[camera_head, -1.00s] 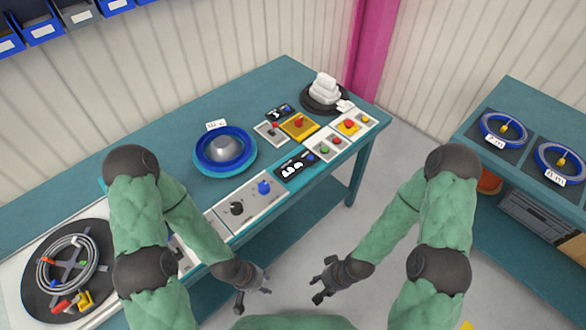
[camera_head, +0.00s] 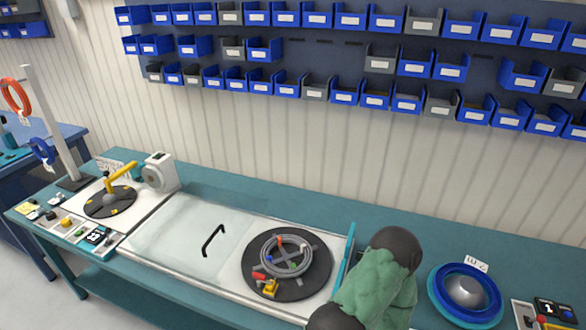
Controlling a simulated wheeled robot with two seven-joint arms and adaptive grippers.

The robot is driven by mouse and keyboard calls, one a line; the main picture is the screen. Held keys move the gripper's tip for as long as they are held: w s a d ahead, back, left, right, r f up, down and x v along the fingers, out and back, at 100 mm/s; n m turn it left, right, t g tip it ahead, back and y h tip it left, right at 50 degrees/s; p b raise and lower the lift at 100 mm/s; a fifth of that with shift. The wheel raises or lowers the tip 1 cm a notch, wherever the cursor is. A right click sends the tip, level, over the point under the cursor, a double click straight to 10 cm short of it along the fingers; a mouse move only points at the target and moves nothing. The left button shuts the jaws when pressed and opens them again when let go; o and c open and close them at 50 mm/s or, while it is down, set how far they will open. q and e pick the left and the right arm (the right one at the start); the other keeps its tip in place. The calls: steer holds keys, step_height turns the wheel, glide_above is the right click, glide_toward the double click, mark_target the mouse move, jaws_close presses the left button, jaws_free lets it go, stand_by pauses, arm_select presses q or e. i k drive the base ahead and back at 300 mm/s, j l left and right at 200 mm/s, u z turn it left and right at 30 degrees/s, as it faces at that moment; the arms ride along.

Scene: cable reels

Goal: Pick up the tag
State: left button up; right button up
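A small white tag (camera_head: 476,263) with dark writing stands at the back rim of a blue reel (camera_head: 444,287) with a silver dome, on the teal bench (camera_head: 340,216) at the right. The writing looks like "2 m", but it is small. Neither gripper shows. Only a green arm part of mine with dark joints is in view at the lower right, left of the blue reel and apart from the tag.
A black turntable (camera_head: 318,282) holds a coiled grey cable (camera_head: 307,262). Left of it are a pale panel with a black bent bar (camera_head: 205,241) and a disc with a yellow arm (camera_head: 121,180). Bins (camera_head: 345,92) line the wall.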

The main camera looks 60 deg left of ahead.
mark_target(54, 200)
steer(key=u, duration=1.4)
steer(key=j+u, duration=0.15)
steer(key=u, duration=0.35)
steer(key=j+u, duration=0.15)
steer(key=u, duration=0.35)
steer(key=j+u, duration=0.15)
steer(key=u, duration=0.3)
steer(key=j+u, duration=0.1)
steer(key=u, duration=0.4)
steer(key=i+j, duration=0.25)
steer(key=j, duration=0.15)
steer(key=i+j, duration=0.25)
steer(key=j, duration=0.2)
steer(key=i+j, duration=0.25)
steer(key=j, duration=0.15)
steer(key=z, duration=2.2)
steer(key=u, duration=1.65)
